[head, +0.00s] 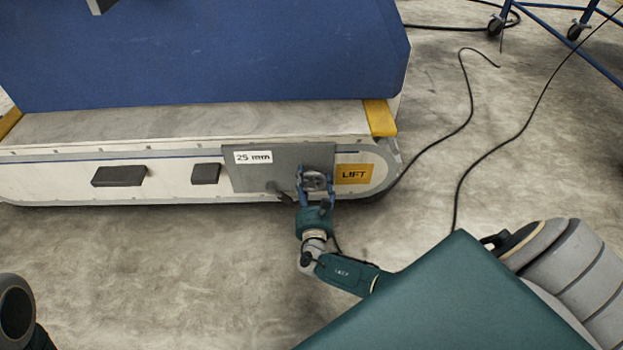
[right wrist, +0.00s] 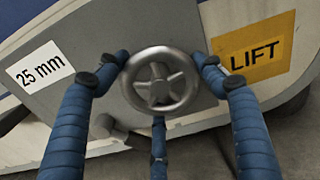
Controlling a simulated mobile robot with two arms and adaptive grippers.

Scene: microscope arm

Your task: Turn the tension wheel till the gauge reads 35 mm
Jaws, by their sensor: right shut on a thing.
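The tension wheel (right wrist: 160,81) is a grey metal handwheel with spokes, on a grey panel (head: 240,178) low on the side of the white machine. My right gripper (right wrist: 163,72) has its blue fingers around the wheel's rim and is shut on it. In the head view the wheel (head: 316,181) is partly covered by my right gripper (head: 317,186). The gauge (right wrist: 40,68) is a white label reading "25 mm", left of the wheel; it also shows in the head view (head: 253,157). My left gripper is not in view.
A yellow "LIFT" sign (head: 354,174) is right of the wheel. A grey knob or lever (right wrist: 105,127) sits at the wheel's lower left. Black cables (head: 470,100) lie on the concrete floor at right. A blue wheeled frame (head: 570,30) stands at upper right.

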